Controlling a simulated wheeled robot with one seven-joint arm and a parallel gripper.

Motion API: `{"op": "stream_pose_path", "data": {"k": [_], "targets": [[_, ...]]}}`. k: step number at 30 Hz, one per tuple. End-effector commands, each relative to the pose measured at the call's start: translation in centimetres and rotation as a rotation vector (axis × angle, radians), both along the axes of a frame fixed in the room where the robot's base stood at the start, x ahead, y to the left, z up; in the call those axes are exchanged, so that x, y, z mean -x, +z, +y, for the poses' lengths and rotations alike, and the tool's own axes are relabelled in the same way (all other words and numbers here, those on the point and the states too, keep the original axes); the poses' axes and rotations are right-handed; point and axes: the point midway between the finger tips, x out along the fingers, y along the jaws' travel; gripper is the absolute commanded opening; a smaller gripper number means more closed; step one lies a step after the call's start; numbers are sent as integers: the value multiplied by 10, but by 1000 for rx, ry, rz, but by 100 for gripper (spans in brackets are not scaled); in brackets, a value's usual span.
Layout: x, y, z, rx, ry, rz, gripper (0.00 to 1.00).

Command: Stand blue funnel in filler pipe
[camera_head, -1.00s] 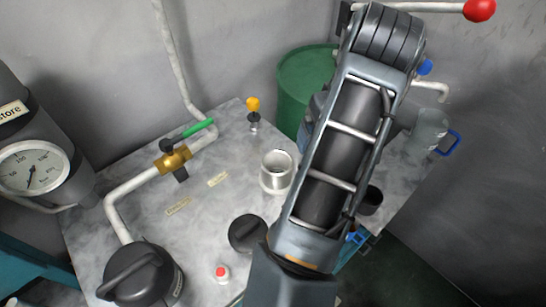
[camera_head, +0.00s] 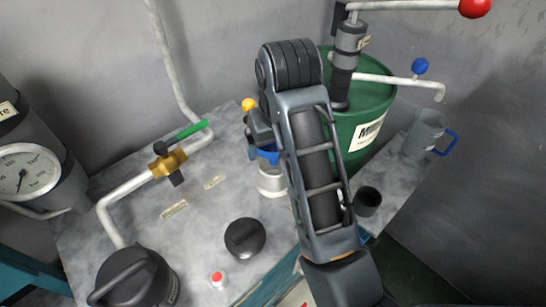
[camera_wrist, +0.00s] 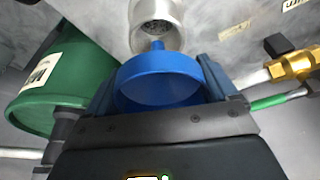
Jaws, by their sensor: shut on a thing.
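The blue funnel (camera_wrist: 160,78) is held between the fingers of my gripper (camera_wrist: 160,85) in the wrist view, with its spout toward the filler pipe. The filler pipe (camera_wrist: 157,30) is a pale metal neck with a strainer-like mesh inside, just beyond the spout; I cannot tell whether the spout tip is inside its mouth. In the head view my gripper (camera_head: 262,138) is over the filler pipe (camera_head: 271,183), and a bit of the blue funnel (camera_head: 267,156) shows above the pipe. My arm hides part of both.
A green drum (camera_head: 368,120) with a pump and red-knobbed handle stands behind right. A brass valve (camera_head: 168,162) with a green lever is left. A black cap (camera_head: 245,238), a red-topped bottle (camera_head: 218,279), a dark cup (camera_head: 367,201) and a clear jug (camera_head: 424,134) stand around.

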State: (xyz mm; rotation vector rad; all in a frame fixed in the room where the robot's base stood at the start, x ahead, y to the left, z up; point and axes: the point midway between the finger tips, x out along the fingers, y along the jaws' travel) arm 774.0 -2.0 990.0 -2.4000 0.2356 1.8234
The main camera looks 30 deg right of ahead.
Motion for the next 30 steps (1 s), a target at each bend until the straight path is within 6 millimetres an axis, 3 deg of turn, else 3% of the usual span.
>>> {"op": "stream_pose_path", "data": {"k": [5,15,29,30], "targets": [[-1,-5,1,-1,-1,2,53],[-1,-42,1,0,0,1,53],[0,-45,1,0,0,1,53],[0,-45,1,0,0,1,87]]}}
